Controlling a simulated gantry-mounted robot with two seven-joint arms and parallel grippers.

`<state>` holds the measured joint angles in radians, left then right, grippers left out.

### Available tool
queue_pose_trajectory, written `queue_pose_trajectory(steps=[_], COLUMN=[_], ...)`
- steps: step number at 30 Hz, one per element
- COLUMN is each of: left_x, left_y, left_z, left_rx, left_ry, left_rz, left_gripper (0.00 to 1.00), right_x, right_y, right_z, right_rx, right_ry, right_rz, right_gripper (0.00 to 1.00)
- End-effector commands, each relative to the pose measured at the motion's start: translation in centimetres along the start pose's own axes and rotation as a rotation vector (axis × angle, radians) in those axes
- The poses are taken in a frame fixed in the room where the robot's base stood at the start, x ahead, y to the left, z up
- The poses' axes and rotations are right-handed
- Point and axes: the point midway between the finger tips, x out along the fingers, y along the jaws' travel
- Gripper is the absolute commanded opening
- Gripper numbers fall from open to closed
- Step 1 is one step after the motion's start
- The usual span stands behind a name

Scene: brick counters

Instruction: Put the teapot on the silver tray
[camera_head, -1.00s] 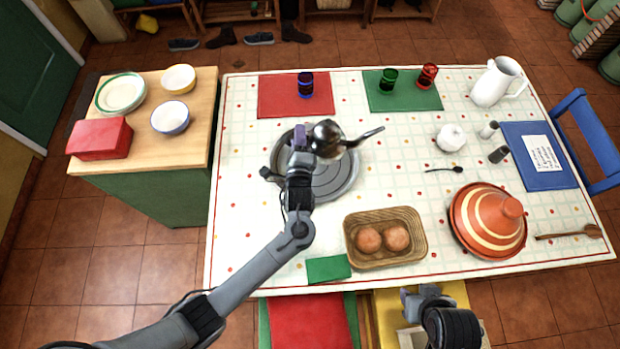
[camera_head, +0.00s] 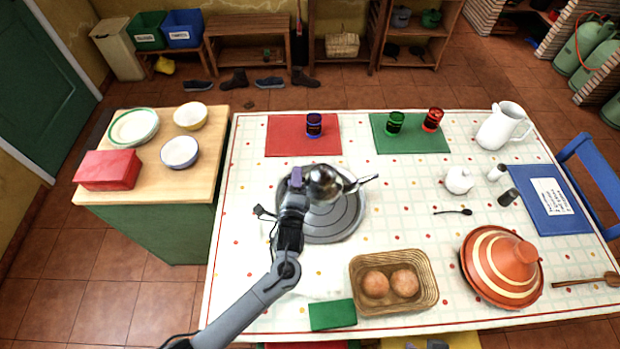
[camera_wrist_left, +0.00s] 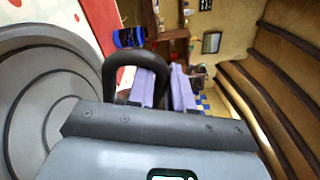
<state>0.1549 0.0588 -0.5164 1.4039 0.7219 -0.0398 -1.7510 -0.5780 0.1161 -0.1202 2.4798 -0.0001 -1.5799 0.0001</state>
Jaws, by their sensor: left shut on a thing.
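The shiny metal teapot (camera_head: 325,184) is over the far part of the round silver tray (camera_head: 338,228), its spout pointing right. My left gripper (camera_head: 296,181) is shut on the teapot's handle from the left. In the left wrist view the purple fingers (camera_wrist_left: 168,88) are at the black curved handle (camera_wrist_left: 124,56), and the tray (camera_wrist_left: 42,88) fills the left side. I cannot tell whether the teapot's base touches the tray. Only a dark bit of my right arm shows at the bottom edge of the head view, so its jaws cannot be judged.
A tagine (camera_head: 502,265) stands at right. Glasses stand on red (camera_head: 290,140) and green mats at the back. The tablecloth right of the tray is mostly clear.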

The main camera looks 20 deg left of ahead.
Motion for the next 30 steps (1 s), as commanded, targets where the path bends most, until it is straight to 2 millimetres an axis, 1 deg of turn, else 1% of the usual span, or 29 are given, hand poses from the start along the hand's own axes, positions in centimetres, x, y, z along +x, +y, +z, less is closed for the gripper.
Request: queue_pose_trajectory(steps=[1, 3, 10, 14, 21, 24, 30], left_x=[0.3, 0.5, 0.8, 0.8, 0.8, 0.9, 0.9], left_y=[0.3, 0.9, 1.6, 2.1, 4.6, 5.3, 5.3], left_z=[0.6, 1.1, 1.7, 1.6, 0.8, 0.6, 0.5], left_rx=[-0.003, -0.003, -0.005, -0.005, -0.006, -0.005, -0.006], left_ry=[-0.004, -0.004, -0.002, -0.003, -0.003, -0.003, -0.003], left_rz=[-0.007, -0.007, -0.008, -0.008, -0.006, -0.007, -0.009], left_gripper=[0.00, 0.00, 0.00, 0.00, 0.00, 0.00, 0.00], right_x=[0.1, 0.2, 0.3, 0.5, 1.4, 1.6, 1.5], right_y=[0.0, 0.1, 0.2, 0.1, 0.1, 0.1, 0.0], right_z=[0.1, 0.1, 0.3, 0.3, 0.6, 0.7, 0.6], right_rx=[-0.001, -0.003, -0.007, -0.007, -0.006, -0.004, -0.001], right_ry=[-0.001, -0.002, -0.004, -0.004, -0.004, -0.004, -0.003], right_rz=[0.001, 0.002, 0.006, 0.005, 0.005, 0.003, 0.000], right_gripper=[0.43, 0.43, 0.43, 0.43, 0.43, 0.43, 0.43])
